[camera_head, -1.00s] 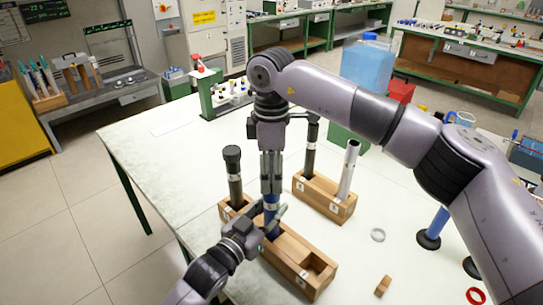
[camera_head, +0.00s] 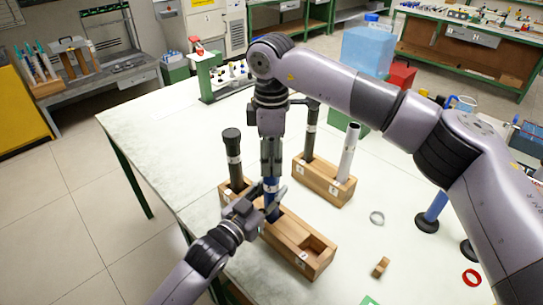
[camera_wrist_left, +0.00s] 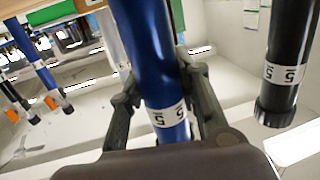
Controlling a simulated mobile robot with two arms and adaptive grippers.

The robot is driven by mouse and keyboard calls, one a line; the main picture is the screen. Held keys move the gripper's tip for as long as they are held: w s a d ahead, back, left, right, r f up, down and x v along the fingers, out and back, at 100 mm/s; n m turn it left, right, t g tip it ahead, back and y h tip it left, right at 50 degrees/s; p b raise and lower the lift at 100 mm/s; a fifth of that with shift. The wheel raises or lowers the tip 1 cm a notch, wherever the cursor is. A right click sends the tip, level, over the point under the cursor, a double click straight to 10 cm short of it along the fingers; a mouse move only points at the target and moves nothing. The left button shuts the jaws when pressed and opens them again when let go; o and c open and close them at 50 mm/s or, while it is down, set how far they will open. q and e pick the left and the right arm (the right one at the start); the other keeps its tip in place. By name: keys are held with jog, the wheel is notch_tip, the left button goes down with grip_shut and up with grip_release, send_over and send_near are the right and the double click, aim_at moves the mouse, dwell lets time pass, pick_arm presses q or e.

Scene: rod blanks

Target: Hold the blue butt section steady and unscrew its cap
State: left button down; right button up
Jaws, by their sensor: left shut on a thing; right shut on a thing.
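The blue butt section (camera_head: 271,208) stands upright in the front wooden block (camera_head: 300,243). My left gripper (camera_head: 274,203) reaches in from the lower left and is shut around the section low down. In the left wrist view the blue section (camera_wrist_left: 152,50), with a white label marked 5, lies between the fingers (camera_wrist_left: 158,88). My right gripper (camera_head: 271,172) points straight down from above and is shut on the top of the section. The cap is hidden between its fingers, so I cannot tell whether it has turned.
A black capped rod (camera_head: 234,160) stands in the same block, left of my right gripper. Behind, another wooden block (camera_head: 325,183) holds a dark rod (camera_head: 311,130) and a silver tube (camera_head: 349,152). A grey ring (camera_head: 377,218) and a small wooden piece (camera_head: 381,267) lie on the right.

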jog(key=shift+c, duration=1.3)
jog(key=n, duration=1.4)
jog(key=shift+n, duration=0.4)
jog(key=n, duration=0.5)
jog(key=shift+n, duration=0.3)
jog(key=n, duration=0.3)
jog(key=shift+n, duration=0.3)
jog(key=n, duration=0.3)
jog(key=shift+n, duration=0.4)
jog(key=n, duration=0.5)
jog(key=shift+r+n, duration=0.1)
jog(key=shift+n, duration=0.2)
jog(key=n, duration=0.3)
jog(key=shift+n, duration=0.4)
jog(key=n, duration=0.3)
jog(key=shift+n, duration=0.3)
jog(key=n, duration=0.3)
jog(key=shift+n, duration=0.4)
jog(key=n, duration=0.3)
jog(key=shift+n, duration=0.4)
jog(key=n, duration=0.5)
jog(key=shift+n, duration=0.3)
